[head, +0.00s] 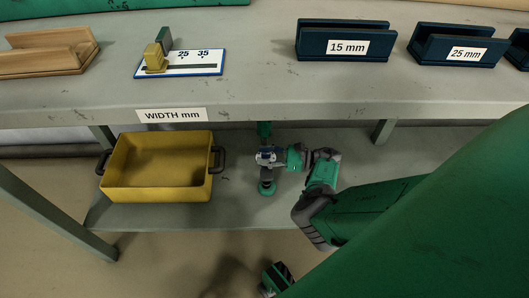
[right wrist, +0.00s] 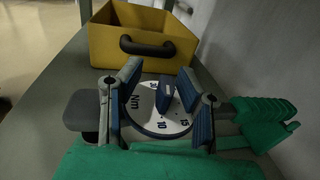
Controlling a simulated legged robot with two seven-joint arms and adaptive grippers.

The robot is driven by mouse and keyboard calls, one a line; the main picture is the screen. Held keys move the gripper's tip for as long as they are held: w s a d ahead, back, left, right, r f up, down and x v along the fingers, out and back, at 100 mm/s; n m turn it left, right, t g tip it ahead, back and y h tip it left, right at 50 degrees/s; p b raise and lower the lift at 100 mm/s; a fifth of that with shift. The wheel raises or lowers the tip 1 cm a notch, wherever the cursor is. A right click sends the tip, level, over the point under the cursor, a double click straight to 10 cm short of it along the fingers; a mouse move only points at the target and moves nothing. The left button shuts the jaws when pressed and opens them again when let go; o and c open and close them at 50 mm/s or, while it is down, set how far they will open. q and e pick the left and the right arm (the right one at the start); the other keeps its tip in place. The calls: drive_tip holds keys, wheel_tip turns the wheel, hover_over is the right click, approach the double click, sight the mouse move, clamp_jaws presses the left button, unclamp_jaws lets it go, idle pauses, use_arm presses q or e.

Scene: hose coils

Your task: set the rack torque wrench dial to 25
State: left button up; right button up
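A round white dial (right wrist: 150,118) marked Nm shows in the right wrist view, with 10 and 15 readable at its near edge and other marks partly hidden. A blue knob (right wrist: 164,97) stands up from the dial. My right gripper (right wrist: 160,76) is open, with its blue-padded fingers on either side of the knob. The right finger is close to the knob; I cannot tell whether it touches. A wider gap shows on the left. The dial's setting cannot be read. In the head view my right gripper (head: 267,157) is over the lower shelf and hides the dial.
A yellow bin (head: 157,193) with dark handles stands on the lower shelf (head: 240,207), left of the gripper. The tabletop (head: 255,85) overhangs it. On top are a width slider (head: 190,69), a wooden holder (head: 45,55) and blue holders marked 15 mm (head: 315,54) and 25 mm (head: 430,49).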

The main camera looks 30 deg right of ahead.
drive_tip(key=shift+d+f, duration=0.15)
drive_tip(key=shift+d, duration=0.25)
drive_tip(key=shift+c, duration=0.5)
drive_tip(key=shift+d+f, duration=0.1)
drive_tip(key=shift+d, duration=0.15)
clamp_jaws()
drive_tip(key=shift+d, duration=0.1)
drive_tip(key=shift+a+n+g+y, duration=0.35)
drive_tip(key=shift+n+g+y, duration=0.3)
drive_tip(key=shift+g, duration=0.25)
drive_tip(key=shift+n+g+y, duration=0.25)
drive_tip(key=shift+n+g, duration=0.1)
drive_tip(key=shift+g, duration=0.05)
drive_tip(key=shift+d+n+g+y, duration=0.15)
drive_tip(key=shift+n+g+y, duration=0.3)
drive_tip(key=shift+g, duration=0.25)
